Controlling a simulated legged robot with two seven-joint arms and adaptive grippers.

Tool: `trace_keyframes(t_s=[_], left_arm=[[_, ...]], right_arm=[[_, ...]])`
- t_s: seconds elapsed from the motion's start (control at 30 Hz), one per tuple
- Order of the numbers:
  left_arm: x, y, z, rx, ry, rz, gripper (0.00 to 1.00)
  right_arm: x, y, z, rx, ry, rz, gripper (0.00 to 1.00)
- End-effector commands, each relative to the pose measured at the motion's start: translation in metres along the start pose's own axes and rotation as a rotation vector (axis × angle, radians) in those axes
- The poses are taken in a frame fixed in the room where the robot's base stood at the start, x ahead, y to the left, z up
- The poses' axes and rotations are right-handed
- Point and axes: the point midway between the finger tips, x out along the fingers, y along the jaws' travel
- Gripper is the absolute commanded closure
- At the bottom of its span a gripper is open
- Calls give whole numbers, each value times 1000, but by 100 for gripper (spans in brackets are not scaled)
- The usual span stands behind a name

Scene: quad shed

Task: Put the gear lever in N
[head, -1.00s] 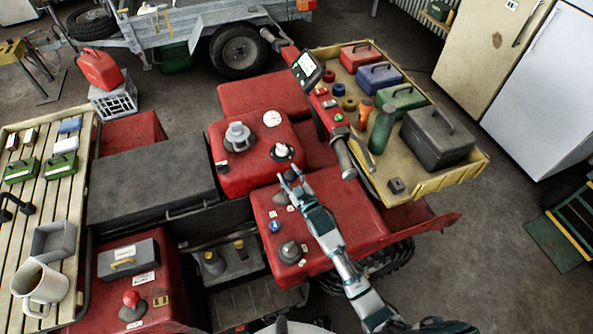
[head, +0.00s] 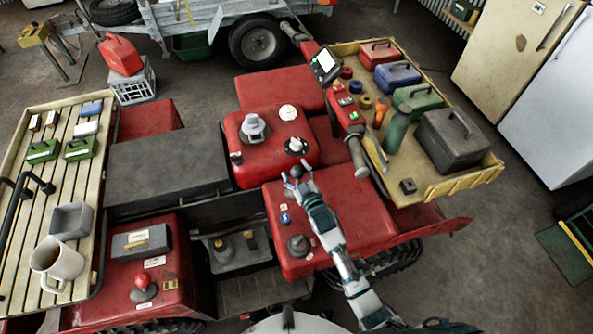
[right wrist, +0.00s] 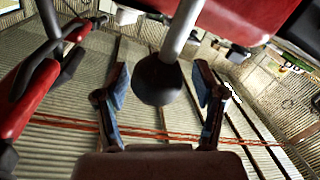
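My right gripper (head: 299,186) reaches over the red engine cover from the lower right. A small dark lever knob (head: 296,171) shows at its fingertips. In the right wrist view a black ball knob (right wrist: 158,82) on a grey metal shaft sits between the two spread fingers of the right gripper (right wrist: 162,70), with a gap on both sides. I take this to be the gear lever; no N mark can be read. My left gripper is not in view.
Other controls stand nearby: a blue knob (head: 285,218), a grey knob (head: 298,244) and a red knob (head: 142,281). A yellow tray (head: 450,186) holds boxes and bottles.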

Motion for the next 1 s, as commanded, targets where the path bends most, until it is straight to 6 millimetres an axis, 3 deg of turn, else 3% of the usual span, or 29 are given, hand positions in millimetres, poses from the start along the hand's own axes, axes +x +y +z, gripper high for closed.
trace_keyframes(t_s=[0.23,0.37,0.73,1.0], left_arm=[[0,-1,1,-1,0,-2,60],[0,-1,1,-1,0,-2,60],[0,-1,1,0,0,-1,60],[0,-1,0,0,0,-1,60]], right_arm=[[-1,1,-1,-3,1,2,29],[-12,1,0,-3,1,2,29],[-90,-1,1,-4,-1,0,29],[-117,-1,0,-2,0,0,29]])
